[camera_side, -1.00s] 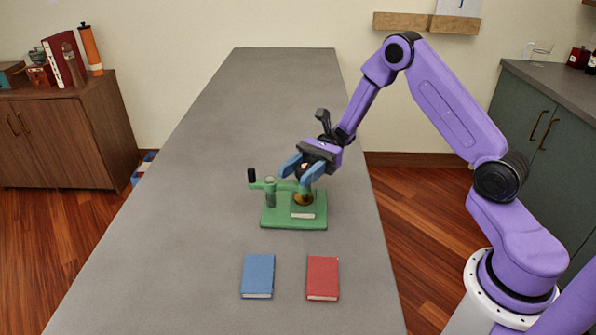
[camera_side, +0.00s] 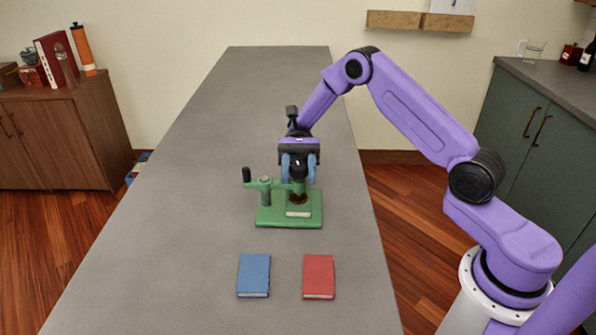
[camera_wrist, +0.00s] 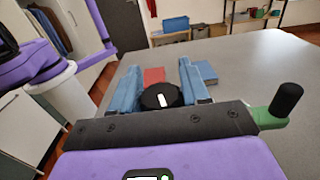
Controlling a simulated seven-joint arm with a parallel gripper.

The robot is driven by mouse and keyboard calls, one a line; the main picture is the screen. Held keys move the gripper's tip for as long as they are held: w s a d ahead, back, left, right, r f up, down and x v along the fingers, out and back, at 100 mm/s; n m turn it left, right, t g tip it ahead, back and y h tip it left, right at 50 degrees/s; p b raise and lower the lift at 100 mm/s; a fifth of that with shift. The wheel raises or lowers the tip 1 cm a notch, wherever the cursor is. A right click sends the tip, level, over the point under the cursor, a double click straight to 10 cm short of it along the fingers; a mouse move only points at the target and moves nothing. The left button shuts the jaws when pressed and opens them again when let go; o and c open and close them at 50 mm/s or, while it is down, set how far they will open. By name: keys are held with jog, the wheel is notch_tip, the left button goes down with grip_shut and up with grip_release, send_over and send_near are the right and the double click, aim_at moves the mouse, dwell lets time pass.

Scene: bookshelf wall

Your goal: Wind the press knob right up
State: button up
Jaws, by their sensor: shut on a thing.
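The green press (camera_side: 270,216) stands on the grey table, with a green arm reaching across to a post above its base. The press knob (camera_wrist: 160,97) is a round black disc with a white mark, seen in the wrist view between my blue fingers. A dark brown round plate (camera_side: 298,198) sits below, just over a pale book-like block (camera_side: 298,211) on the base.
A black-topped crank handle (camera_side: 247,175) rises at the press's left end; it also shows in the wrist view (camera_wrist: 287,99). A blue book (camera_side: 253,275) and a red book (camera_side: 318,276) lie in front of the press. The table is clear left of and behind it.

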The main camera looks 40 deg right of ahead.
dwell(0.3)
jog(key=o, duration=1)
jog(key=shift+t, duration=0.3)
